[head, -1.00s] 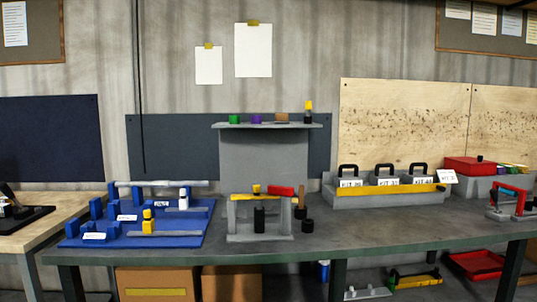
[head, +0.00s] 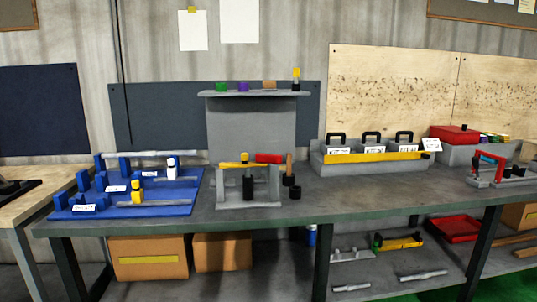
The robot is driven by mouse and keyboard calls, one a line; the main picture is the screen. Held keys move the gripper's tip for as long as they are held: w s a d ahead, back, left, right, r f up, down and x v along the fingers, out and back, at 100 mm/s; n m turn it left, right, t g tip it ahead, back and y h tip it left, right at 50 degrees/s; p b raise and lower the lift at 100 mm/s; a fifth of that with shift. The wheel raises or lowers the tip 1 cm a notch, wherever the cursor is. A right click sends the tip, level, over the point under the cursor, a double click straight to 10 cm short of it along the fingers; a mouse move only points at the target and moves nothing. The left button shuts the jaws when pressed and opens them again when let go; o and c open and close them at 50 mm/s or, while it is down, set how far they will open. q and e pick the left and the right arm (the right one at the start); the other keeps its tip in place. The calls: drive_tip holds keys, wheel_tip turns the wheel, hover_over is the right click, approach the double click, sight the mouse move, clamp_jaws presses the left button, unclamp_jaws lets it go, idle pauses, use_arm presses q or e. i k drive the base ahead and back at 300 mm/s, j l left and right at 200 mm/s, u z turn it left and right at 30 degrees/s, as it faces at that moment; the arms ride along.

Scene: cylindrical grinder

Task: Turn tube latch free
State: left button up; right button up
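A blue board (head: 182,203) lies on the left of the grey bench and carries blue blocks. One grey tube (head: 150,154) runs along its back, and another tube (head: 155,204) lies along its front. A yellow upright piece (head: 136,194) stands at the front tube and a white upright piece (head: 171,171) stands farther back. I cannot tell which piece is the tube latch, or how it is turned. Neither of my grippers shows in the head view.
A grey stand (head: 249,203) with a yellow bar and red piece is mid-bench. A grey bin rack (head: 375,166) stands right of it, then a red box (head: 454,134). Bare bench (head: 380,196) lies in front of the rack. Cartons (head: 148,258) sit below.

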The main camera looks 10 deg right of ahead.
sight(273, 159)
drive_tip(key=i+j+z, duration=0.1)
drive_tip(key=z, duration=0.35)
drive_tip(key=i+j+z, duration=0.2)
drive_tip(key=z, duration=0.25)
drive_tip(key=i, duration=0.1)
